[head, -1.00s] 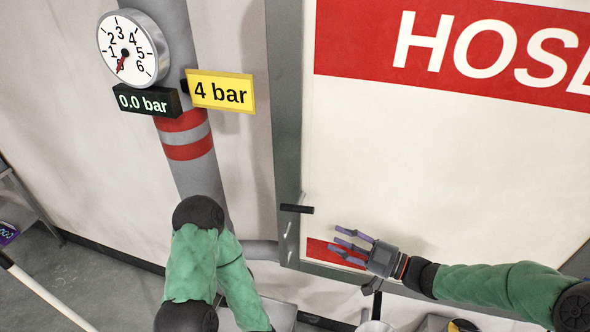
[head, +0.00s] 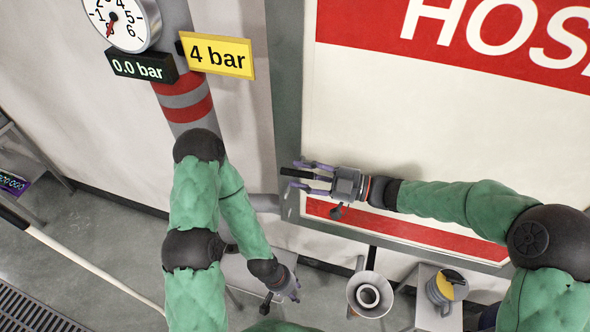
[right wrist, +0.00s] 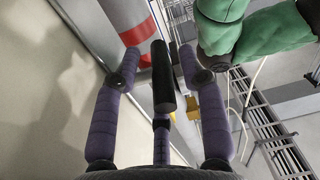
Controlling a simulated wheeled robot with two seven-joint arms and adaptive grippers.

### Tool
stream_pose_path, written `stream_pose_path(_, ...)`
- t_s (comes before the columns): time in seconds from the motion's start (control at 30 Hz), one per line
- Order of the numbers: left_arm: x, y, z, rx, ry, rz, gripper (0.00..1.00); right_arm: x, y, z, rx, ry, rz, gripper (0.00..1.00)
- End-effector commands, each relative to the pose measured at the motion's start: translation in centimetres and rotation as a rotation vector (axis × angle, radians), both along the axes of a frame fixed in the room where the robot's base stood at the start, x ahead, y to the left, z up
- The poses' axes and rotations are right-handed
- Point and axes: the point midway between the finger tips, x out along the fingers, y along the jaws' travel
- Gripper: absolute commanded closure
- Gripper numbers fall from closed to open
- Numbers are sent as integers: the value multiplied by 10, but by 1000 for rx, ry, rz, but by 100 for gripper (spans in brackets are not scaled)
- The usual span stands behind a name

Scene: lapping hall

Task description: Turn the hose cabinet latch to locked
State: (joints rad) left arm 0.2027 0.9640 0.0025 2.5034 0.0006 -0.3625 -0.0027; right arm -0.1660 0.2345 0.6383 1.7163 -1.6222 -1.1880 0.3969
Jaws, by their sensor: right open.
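The hose cabinet (head: 420,110) has a cream door with red bands and a grey frame. Its latch (head: 292,173) is a short black bar lying roughly crosswise on the left frame. My right gripper (head: 304,178) is open at the latch, with its purple fingers on both sides of the bar. In the right wrist view the black latch bar (right wrist: 163,78) stands between the spread fingers (right wrist: 158,65); I cannot tell whether they touch it. My left gripper (head: 291,290) hangs low, away from the latch; its fingers are too small to read.
A pipe with a dial gauge (head: 120,20), a 0.0 bar display (head: 142,66) and a yellow 4 bar sign (head: 218,56) stands left of the cabinet. A funnel-like vessel (head: 369,294) and a mug-like container (head: 442,288) stand below it.

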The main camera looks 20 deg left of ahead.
Motion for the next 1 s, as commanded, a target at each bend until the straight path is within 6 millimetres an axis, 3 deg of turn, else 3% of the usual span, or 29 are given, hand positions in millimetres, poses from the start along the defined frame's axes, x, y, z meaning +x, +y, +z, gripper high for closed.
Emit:
stream_pose_path(0.2, 0, 0, 3, 0, 0, 0, 60, 0, 19, 0, 1, 1, 0, 58)
stream_pose_path(0.53, 0, 0, 3, 0, 0, 0, 60, 0, 21, 0, 0, 1, -1, 58)
stream_pose_path(0.67, 0, 0, 3, 0, 0, 0, 60, 0, 21, 0, 0, 1, -1, 95)
stream_pose_path(0.7, 0, 0, 3, 0, 0, 0, 60, 0, 21, 0, 0, 1, -1, 100)
stream_pose_path(1.0, 0, 0, -6, 0, 0, 0, 60, 0, 21, -4, 23, 1, 1, 100)
